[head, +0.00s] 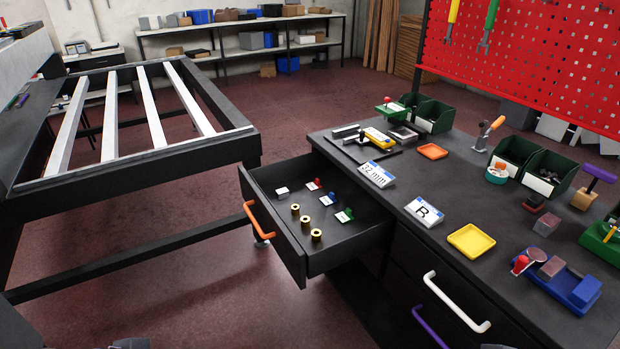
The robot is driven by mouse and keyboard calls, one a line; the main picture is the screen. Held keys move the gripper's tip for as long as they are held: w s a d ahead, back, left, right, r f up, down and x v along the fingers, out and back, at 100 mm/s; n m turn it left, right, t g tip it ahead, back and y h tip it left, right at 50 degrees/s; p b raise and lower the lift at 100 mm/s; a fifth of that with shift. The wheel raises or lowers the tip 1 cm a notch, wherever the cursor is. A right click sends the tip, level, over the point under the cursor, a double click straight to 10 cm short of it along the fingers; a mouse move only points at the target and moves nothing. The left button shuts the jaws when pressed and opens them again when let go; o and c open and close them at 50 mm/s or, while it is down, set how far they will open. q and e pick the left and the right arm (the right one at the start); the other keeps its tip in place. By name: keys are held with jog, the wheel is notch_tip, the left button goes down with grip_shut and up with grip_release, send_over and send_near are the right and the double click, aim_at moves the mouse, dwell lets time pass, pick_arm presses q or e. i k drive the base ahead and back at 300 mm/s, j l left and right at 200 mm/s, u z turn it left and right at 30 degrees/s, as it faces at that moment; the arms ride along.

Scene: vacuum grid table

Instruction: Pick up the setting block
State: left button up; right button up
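I cannot tell for sure which piece is the setting block. A small pale block (282,191) lies at the back left of the open drawer (277,233). Several brass rings (305,221) stand in the drawer, beside small pieces with red, blue and green parts and white labels (343,216). A greyish metal block (546,224) stands on the bench at the right. Only a grey sliver of what looks like my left gripper (130,343) and one of my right gripper (495,346) show at the bottom edge; their fingers are hidden.
The bench (450,205) holds a "32 mm" sign (377,174), an "R" sign (424,211), a yellow tray (471,240), an orange tray (433,151), green bins (548,172) and a blue fixture (572,288). A slatted frame (130,110) stands left. Floor is clear before the drawer.

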aim_at(283, 192)
jog(key=i+j+z, duration=0.5)
jog(key=j, duration=0.25)
jog(key=i+j+z, duration=0.3)
jog(key=j, duration=0.15)
jog(key=i+j+z, duration=0.1)
jog(key=j+z, duration=0.15)
jog(key=j, duration=0.2)
jog(key=i+j+z, duration=0.1)
jog(key=j+z, duration=0.15)
jog(key=j, duration=0.25)
jog(key=j+z, duration=0.25)
jog(key=j, duration=0.25)
jog(key=i+j+z, duration=0.1)
jog(key=j+z, duration=0.15)
jog(key=j, duration=0.3)
jog(key=i+j+z, duration=0.15)
jog(key=j+z, duration=0.25)
jog(key=j, duration=0.3)
jog(key=i+j+z, duration=0.1)
jog(key=j+z, duration=0.3)
jog(key=j, duration=0.3)
